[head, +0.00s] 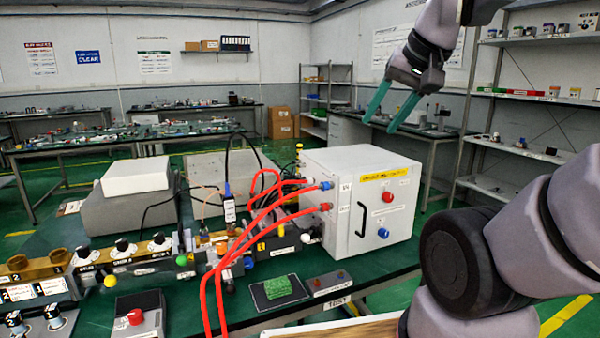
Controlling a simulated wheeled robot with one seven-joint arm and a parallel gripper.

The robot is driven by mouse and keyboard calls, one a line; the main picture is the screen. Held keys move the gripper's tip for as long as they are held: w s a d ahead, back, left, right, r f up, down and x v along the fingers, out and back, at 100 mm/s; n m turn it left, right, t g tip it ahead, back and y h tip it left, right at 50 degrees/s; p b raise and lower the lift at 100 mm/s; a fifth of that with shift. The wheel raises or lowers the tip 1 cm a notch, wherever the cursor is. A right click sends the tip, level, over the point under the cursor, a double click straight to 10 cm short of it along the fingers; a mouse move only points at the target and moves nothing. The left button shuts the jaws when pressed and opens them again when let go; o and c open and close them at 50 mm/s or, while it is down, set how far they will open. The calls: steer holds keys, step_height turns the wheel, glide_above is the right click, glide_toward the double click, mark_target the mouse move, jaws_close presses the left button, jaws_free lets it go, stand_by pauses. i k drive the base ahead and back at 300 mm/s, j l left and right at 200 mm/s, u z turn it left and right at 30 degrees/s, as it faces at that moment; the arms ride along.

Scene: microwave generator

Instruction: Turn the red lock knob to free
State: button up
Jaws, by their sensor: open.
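A white cabinet (340,205) stands on the bench, with a yellow label, a black handle (361,220) and a blue knob (383,233) on its front. A red knob (388,196) sits on that front, right of the handle. Another red knob (134,316) sits on a small grey box at the front left. Their labels are too small to read, so I cannot tell which is the lock knob. My gripper (382,123) has teal fingers, open and empty. It hangs in the air above the cabinet in the picture, apart from both knobs.
Red hoses (235,255) run from the cabinet's left side down over the bench front. Brass-coloured waveguide parts (150,250) line the left. A green pad (278,288) lies on a dark plate (262,301) beside a grey switch box (328,284). Shelves (530,110) stand at the right.

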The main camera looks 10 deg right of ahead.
mark_target(388, 197)
steer(key=j+z, duration=0.2)
steer(key=j, duration=0.35)
steer(key=k+j+z, duration=0.15)
steer(key=j, duration=0.45)
steer(key=k+j+z, duration=0.2)
steer(key=j, duration=0.35)
steer(key=i, duration=0.1)
